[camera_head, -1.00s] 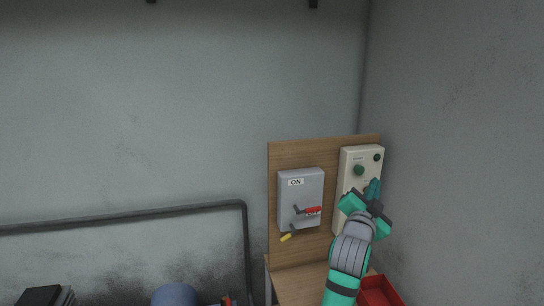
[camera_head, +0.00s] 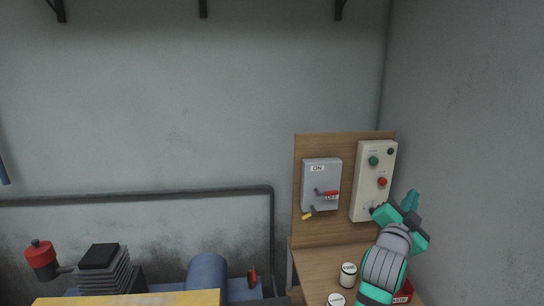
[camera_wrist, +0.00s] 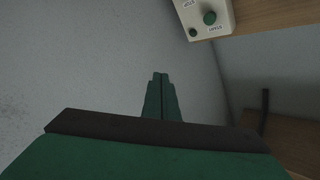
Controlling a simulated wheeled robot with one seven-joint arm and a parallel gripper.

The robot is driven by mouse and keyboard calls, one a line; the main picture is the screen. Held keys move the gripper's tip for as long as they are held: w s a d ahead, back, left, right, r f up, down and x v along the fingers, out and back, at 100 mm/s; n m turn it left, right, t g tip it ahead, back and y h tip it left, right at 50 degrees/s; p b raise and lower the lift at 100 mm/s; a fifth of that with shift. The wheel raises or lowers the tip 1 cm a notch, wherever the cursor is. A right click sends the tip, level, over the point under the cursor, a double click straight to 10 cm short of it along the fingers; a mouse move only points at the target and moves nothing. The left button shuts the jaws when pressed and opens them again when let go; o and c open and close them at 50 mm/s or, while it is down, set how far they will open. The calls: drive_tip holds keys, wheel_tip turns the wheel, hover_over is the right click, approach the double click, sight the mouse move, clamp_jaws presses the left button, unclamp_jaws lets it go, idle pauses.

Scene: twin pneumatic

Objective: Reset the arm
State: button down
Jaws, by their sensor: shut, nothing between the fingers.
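My gripper (camera_head: 411,200) is at the lower right in the head view, at the end of my green and grey arm. It is in front of the wall, at the right side of the cream control box (camera_head: 373,160), and looks apart from it. In the wrist view my gripper's fingers (camera_wrist: 161,82) are pressed together with nothing between them. That view also shows an end of the control box (camera_wrist: 206,17) with a green button, at the top right, away from the fingertips. My arm covers part of the bench below the panel.
A wooden panel (camera_head: 320,235) carries the control box and a grey switch box (camera_head: 318,178) with red and yellow handles. White-lidded jars (camera_head: 348,275) and a red bin (camera_head: 405,292) stand below. A blue tank (camera_head: 207,275) is left. The right wall (camera_head: 470,150) is close to my gripper.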

drive_tip(key=s+a+f+n+t+y, duration=0.1)
drive_tip(key=s+a+f+n+y, duration=0.15)
drive_tip(key=a+f, duration=0.45)
drive_tip(key=s+a+f+n+y, duration=0.1)
drive_tip(key=s+a+f+n, duration=0.15)
drive_tip(key=f, duration=0.95)
drive_tip(key=s+a+f+n+t+y, duration=0.1)
drive_tip(key=s+a+f+n, duration=0.1)
drive_tip(key=s+a+f, duration=0.5)
drive_tip(key=s+a+f+n+y, duration=0.1)
drive_tip(key=s+a+f, duration=0.15)
drive_tip(key=f, duration=0.25)
drive_tip(key=s+a+f+n+y, duration=0.1)
drive_tip(key=s+a+f, duration=0.15)
drive_tip(key=f, duration=0.25)
drive_tip(key=s+a+f+n+y, duration=0.25)
drive_tip(key=s+a+f, duration=0.3)
drive_tip(key=s, duration=0.45)
drive_tip(key=s+a+r+n+g+y, duration=0.1)
drive_tip(key=s+a, duration=0.4)
drive_tip(key=s, duration=0.7)
drive_tip(key=s+a+n+g+y, duration=0.1)
drive_tip(key=s+a, duration=0.3)
drive_tip(key=s, duration=0.8)
drive_tip(key=shift+s+a+r+n+y, duration=0.25)
drive_tip(key=shift+a+r+n+y, duration=0.2)
drive_tip(key=shift+n, duration=0.2)
drive_tip(key=shift+s+d, duration=0.1)
drive_tip(key=shift+d, duration=0.1)
